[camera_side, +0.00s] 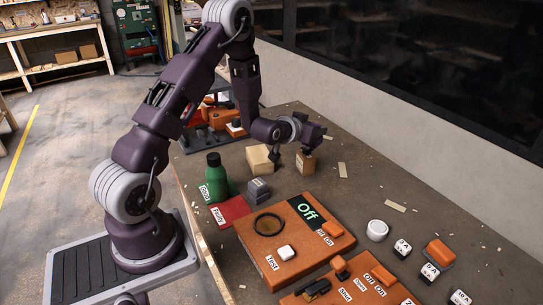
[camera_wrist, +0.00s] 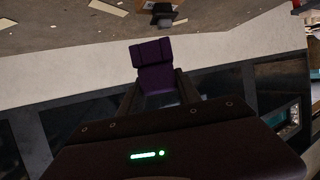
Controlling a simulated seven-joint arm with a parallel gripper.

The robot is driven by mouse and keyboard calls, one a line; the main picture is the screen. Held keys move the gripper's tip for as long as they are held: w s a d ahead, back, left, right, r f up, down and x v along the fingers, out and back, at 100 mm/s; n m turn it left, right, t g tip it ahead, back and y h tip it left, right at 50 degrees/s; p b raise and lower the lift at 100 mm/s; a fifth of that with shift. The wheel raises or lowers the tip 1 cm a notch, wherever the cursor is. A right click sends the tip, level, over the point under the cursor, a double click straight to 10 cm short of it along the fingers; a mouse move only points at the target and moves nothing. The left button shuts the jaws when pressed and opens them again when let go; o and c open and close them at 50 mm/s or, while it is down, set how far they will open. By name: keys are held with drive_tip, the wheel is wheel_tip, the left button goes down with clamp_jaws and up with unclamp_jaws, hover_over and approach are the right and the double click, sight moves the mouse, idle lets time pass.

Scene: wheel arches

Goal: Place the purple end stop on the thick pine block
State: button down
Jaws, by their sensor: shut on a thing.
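The purple end stop (camera_wrist: 155,66) is between the two fingers of my gripper (camera_wrist: 158,92) in the wrist view. My gripper is shut on it. In the side view my gripper (camera_side: 314,134) is held above the table, pointing right, and the end stop is hard to tell from my purple gripper there. A thick pale wooden block (camera_side: 258,159), which looks like the pine block, stands on the table to the lower left of my gripper. The end stop is apart from it.
A brown labelled block (camera_side: 306,164) with a dark piece at its top stands below my gripper. Thin wood strips (camera_side: 342,170) lie to the right.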

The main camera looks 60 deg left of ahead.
drive_tip(key=s+a+r+n+g+y, duration=0.25)
drive_tip(key=s+a+n+y, duration=0.25)
drive_tip(key=a, duration=0.3)
drive_tip(key=n+g+y, duration=0.2)
drive_tip(key=n+g, duration=0.2)
drive_tip(key=g, duration=0.1)
hover_over(260, 154)
wheel_tip(260, 154, down, 9)
drive_tip(key=shift+a+f, duration=0.1)
drive_tip(key=shift+f, duration=0.25)
drive_tip(key=c, duration=0.9)
unclamp_jaws()
drive_tip(key=shift+f, duration=0.15)
drive_tip(key=shift+o, duration=0.2)
